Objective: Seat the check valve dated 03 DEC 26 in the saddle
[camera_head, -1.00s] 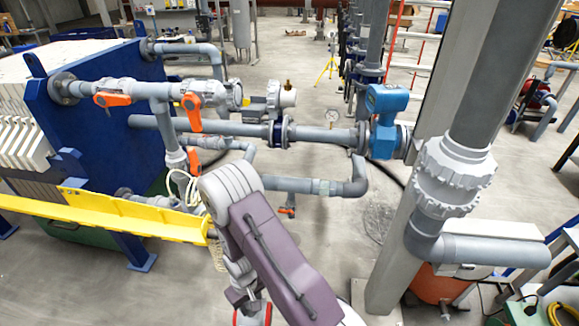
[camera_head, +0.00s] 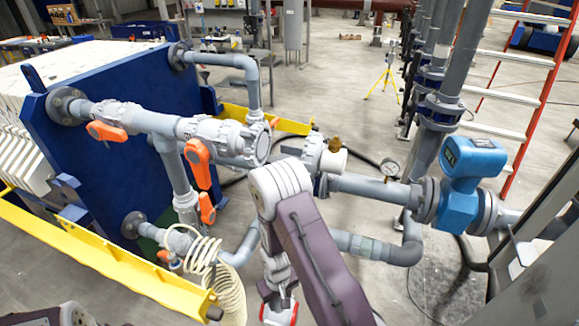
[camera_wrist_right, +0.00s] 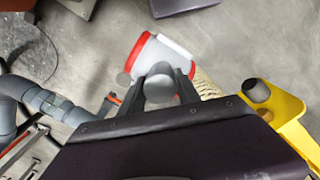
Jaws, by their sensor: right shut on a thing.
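My right gripper (camera_wrist_right: 162,84) is shut on the grey round stub of a check valve (camera_wrist_right: 172,56), which has a white-grey body and red end rings. In the head view my right gripper (camera_head: 278,290) hangs low in front of the pipework, with the valve (camera_head: 277,313) just below it, partly cut off by the lower edge. The valve is clear of the pipes, above the floor. Its date is not readable in these frames. I cannot make out the saddle. My left gripper is not in view; only a bit of my left arm shows at the lower left.
Grey pipework with orange-handled valves (camera_head: 198,163) stands beside the blue press plate (camera_head: 110,130). A yellow beam (camera_head: 120,265) and a coiled cream hose (camera_head: 230,295) lie left of my right gripper. A blue flowmeter (camera_head: 465,180) is at right. Floor beyond is open.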

